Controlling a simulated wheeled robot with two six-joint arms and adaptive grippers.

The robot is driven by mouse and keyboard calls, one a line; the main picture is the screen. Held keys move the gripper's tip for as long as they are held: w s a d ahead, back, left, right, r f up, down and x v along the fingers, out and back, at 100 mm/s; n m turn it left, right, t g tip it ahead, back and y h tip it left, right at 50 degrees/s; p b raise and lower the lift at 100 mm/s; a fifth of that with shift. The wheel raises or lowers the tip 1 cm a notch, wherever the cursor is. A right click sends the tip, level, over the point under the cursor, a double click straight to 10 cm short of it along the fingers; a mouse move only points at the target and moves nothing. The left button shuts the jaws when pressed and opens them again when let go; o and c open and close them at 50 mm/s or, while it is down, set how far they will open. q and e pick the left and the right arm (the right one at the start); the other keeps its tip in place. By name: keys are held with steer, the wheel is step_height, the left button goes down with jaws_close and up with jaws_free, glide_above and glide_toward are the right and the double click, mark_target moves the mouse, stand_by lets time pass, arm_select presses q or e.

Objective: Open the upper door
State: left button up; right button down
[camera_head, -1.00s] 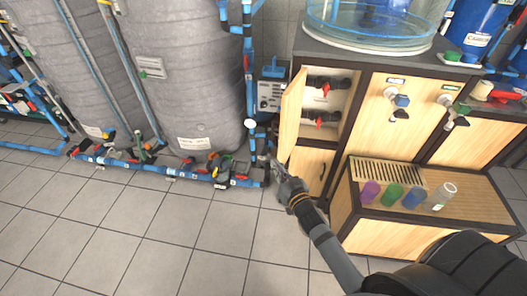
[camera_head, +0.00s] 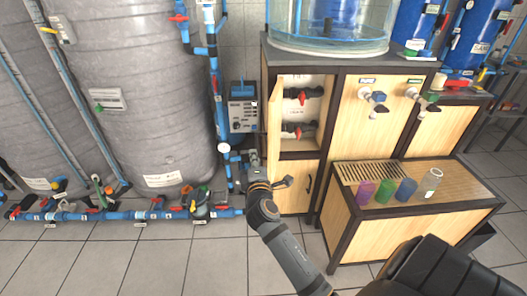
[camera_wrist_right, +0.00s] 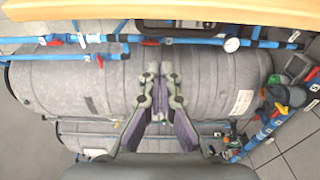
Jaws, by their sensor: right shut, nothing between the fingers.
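The upper door (camera_head: 274,125) of the light wood cabinet is swung out at the left and appears nearly edge-on in the head view. Its compartment (camera_head: 308,90) is exposed, showing black fittings with red valve handles. My right gripper (camera_head: 254,160) is near the door's lower end, slightly to its left; I cannot tell whether they touch. In the wrist view, its fingers (camera_wrist_right: 161,92) are shut with nothing between them, and a wooden panel (camera_wrist_right: 215,14) crosses the top edge, apart from the fingertips. My left gripper is not in view.
The lower door (camera_head: 292,190) is closed. A low wooden bench (camera_head: 400,230) with several coloured cups stands to the right. Grey tanks (camera_head: 130,90) and blue floor pipes (camera_head: 120,215) are on the left. Tiled floor (camera_head: 170,265) is free in front.

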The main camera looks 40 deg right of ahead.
mark_target(269, 135)
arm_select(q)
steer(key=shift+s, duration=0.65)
arm_select(e)
steer(key=d, duration=0.4)
steer(key=shift+w+d, duration=0.35)
steer(key=shift+w, duration=0.05)
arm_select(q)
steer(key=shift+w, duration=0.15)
